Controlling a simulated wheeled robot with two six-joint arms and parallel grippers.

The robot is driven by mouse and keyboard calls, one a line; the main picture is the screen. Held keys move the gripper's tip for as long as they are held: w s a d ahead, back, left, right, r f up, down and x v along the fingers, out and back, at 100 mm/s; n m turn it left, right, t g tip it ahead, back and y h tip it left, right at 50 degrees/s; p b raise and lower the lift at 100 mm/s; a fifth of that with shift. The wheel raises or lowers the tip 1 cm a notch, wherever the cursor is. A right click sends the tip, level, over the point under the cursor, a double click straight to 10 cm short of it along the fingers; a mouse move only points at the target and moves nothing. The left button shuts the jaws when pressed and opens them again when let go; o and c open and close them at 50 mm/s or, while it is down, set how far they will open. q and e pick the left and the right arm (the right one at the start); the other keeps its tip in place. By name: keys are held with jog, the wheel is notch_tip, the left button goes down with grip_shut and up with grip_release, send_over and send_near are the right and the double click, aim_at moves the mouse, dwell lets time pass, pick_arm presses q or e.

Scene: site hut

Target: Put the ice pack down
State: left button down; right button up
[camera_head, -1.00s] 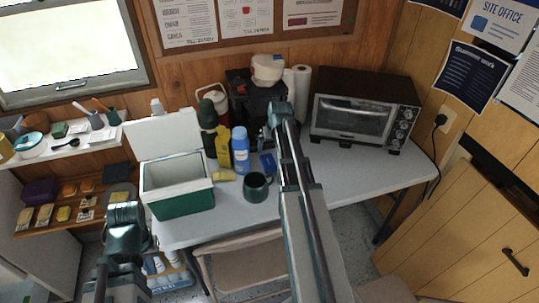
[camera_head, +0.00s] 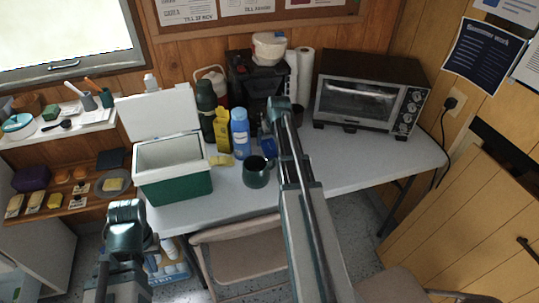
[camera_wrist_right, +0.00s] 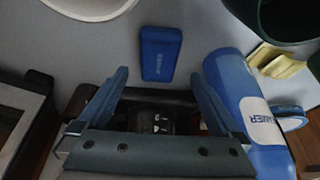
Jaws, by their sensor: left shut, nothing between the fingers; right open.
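The blue ice pack (camera_wrist_right: 160,53) lies flat on the grey table just past the fingertips in the right wrist view. In the head view it shows as a small blue patch (camera_head: 267,145), partly hidden by my right arm. My right gripper (camera_wrist_right: 159,78) is open, with nothing between its fingers, above the table beside the blue bottle. It also shows in the head view (camera_head: 279,103). My left gripper (camera_head: 126,209) is shut and empty, low in front of the cooler.
A blue bottle (camera_head: 240,134) and dark green mug (camera_head: 257,172) stand close to the ice pack. An open green cooler (camera_head: 175,189) is at the left, a toaster oven (camera_head: 366,92) at the right. Bare table (camera_head: 352,164) lies before the oven. Chairs stand in front.

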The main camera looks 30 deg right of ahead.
aim_at(270, 146)
jog(key=shift+f, duration=0.1)
jog(key=b+x, duration=0.4)
jog(key=x, duration=0.1)
jog(key=shift+s+f+b, duration=0.1)
jog(key=shift+b, duration=0.25)
jog(key=shift+f, duration=0.2)
grip_shut()
jog(key=shift+r, duration=0.1)
dwell(0.5)
jog(key=shift+r, duration=0.1)
notch_tip(270, 146, up, 12)
jog(key=p, duration=1.2)
jog(key=shift+r, duration=0.1)
